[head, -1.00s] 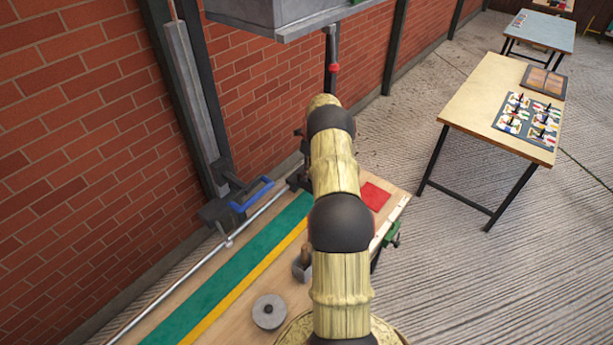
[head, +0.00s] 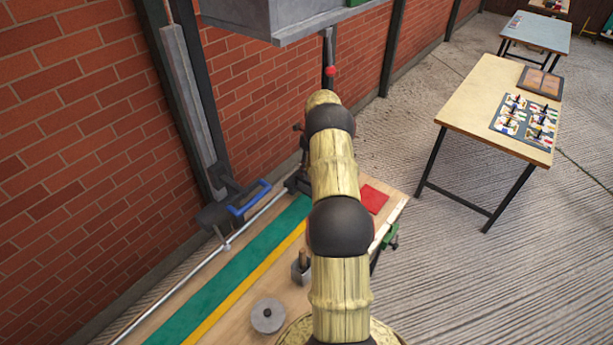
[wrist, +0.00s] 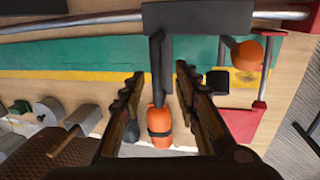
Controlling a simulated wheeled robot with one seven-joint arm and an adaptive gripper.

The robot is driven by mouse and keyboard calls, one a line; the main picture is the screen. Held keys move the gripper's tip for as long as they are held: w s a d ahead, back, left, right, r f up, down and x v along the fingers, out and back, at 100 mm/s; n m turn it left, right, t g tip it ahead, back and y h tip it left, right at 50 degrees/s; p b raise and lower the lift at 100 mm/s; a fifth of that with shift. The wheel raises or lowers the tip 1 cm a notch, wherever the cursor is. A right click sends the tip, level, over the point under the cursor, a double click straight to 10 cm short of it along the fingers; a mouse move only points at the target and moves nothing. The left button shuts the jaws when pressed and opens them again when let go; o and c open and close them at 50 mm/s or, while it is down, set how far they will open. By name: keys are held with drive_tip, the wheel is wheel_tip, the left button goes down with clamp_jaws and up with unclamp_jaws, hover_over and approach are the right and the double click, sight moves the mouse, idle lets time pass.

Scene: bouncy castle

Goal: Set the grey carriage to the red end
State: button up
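The grey carriage (wrist: 198,17) shows as a dark block on the metal rod at the top of the wrist view. A dark post (wrist: 156,75) hangs from it, with an orange, black-banded grip (wrist: 159,122) in line below. My gripper (wrist: 160,72) is open, with one finger on each side of the post and grip; gaps show on both sides. In the head view the red patch (head: 373,198) lies at the bench's far end; my arm hides my gripper.
An orange ball (wrist: 247,55) sits between the carriage and red upright. A round grey weight (head: 268,315) and a grey block with a wooden handle (head: 301,268) stand on the bench. A blue-handled clamp (head: 249,197) is beside the rod. A brick wall (head: 80,130) borders the left.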

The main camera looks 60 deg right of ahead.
drive_tip(key=shift+d+r, duration=0.25)
drive_tip(key=shift+r, duration=0.8)
drive_tip(key=shift+d+r, duration=0.2)
drive_tip(key=shift+r, duration=0.85)
drive_tip(key=shift+s, duration=0.15)
